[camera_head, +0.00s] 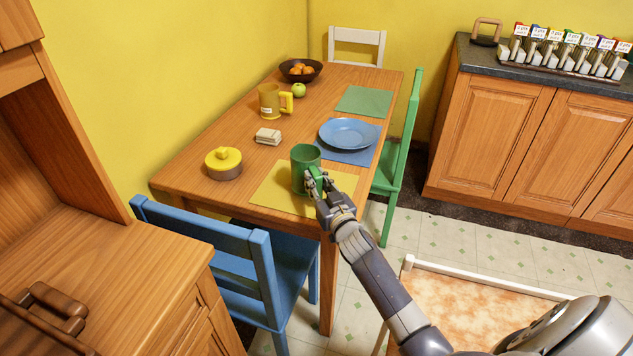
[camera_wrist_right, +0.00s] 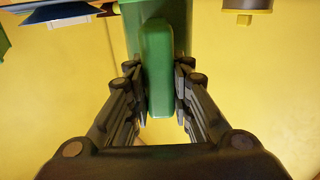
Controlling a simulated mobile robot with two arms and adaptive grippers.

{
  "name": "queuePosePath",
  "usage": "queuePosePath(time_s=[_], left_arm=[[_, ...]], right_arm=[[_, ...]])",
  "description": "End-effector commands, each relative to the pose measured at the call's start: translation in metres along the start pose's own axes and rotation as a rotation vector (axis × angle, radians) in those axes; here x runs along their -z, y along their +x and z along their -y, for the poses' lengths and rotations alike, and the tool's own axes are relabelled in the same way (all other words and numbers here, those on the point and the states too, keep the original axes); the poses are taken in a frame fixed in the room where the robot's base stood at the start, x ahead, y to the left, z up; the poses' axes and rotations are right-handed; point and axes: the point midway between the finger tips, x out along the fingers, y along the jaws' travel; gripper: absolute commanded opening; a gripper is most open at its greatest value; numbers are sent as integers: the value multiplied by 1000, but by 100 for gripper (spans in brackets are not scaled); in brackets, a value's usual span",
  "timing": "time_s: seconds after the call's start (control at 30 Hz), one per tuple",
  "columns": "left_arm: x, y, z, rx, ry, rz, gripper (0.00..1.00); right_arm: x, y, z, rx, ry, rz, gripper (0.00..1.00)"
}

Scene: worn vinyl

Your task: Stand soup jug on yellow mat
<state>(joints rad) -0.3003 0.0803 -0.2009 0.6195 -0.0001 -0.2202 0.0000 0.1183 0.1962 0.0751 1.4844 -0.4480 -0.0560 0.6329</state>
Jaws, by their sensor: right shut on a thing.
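A green jug (camera_head: 305,164) is upright over the yellow mat (camera_head: 275,192) at the table's near end. I cannot tell whether its base touches the mat. My right gripper (camera_head: 316,182) is shut on the green jug's handle, which also shows between the fingers in the wrist view (camera_wrist_right: 156,70). The yellow mat (camera_wrist_right: 60,120) fills most of that view. A yellow jug (camera_head: 269,101) with a white label too small to read stands farther back on the table. No label shows on the green jug. My left gripper is not in view.
A blue plate (camera_head: 349,131) sits on a blue mat (camera_head: 350,155) behind the green jug. A yellow-lidded pot (camera_head: 223,164) and a pale bundle (camera_head: 268,137) stand to the left. A green mat (camera_head: 364,101), apple (camera_head: 299,90) and fruit bowl (camera_head: 300,70) are farther back.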

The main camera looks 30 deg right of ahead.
Motion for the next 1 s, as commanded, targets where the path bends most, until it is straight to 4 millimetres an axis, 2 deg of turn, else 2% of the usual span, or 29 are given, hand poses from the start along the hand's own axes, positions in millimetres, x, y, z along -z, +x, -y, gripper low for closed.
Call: queuePosePath(time_s=[1.0], left_arm=[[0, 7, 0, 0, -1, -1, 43]], right_arm=[[-7, 0, 0, 1, -1, -5, 0]])
